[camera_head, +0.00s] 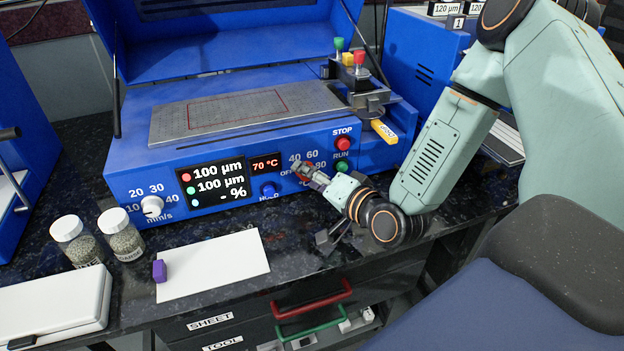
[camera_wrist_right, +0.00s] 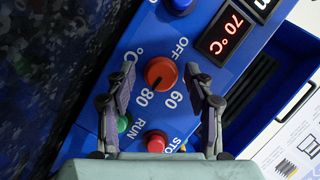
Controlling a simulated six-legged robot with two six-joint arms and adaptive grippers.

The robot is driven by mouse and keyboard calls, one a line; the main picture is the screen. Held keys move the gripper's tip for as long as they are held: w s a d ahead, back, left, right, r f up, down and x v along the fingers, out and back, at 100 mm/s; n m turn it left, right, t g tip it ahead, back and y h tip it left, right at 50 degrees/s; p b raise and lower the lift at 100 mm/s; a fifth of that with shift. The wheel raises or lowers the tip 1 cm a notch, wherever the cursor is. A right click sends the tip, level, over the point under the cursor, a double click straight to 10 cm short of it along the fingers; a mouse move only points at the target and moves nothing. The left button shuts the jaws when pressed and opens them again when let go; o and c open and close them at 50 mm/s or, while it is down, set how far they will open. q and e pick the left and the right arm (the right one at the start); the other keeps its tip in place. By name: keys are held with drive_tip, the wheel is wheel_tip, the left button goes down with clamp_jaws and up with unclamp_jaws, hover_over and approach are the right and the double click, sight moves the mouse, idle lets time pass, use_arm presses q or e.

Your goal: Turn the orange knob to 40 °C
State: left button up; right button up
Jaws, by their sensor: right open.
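The orange knob (camera_wrist_right: 160,73) sits on the blue front panel, with a dark pointer mark toward the lower left, in the stretch between the 60 and 80 labels. In the head view the knob (camera_head: 306,170) is partly hidden by my right gripper (camera_head: 313,174). The temperature display (camera_head: 266,163) reads 70 °C, and it also shows turned round in the wrist view (camera_wrist_right: 225,31). My right gripper (camera_wrist_right: 160,72) is open, its fingers on either side of the knob with visible gaps. I cannot tell how near the tips are to the panel. My left gripper is in neither view.
The red STOP button (camera_head: 343,143) and green RUN button (camera_head: 342,167) are close to the knob. Two jars, a white sheet (camera_head: 228,263) and a purple block (camera_head: 160,270) lie on the bench.

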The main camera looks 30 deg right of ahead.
drive_tip(key=shift+w+a, duration=0.1)
drive_tip(key=shift+a, duration=0.1)
drive_tip(key=shift+c, duration=0.3)
drive_tip(key=shift+d, duration=0.15)
drive_tip(key=c, duration=0.3)
clamp_jaws()
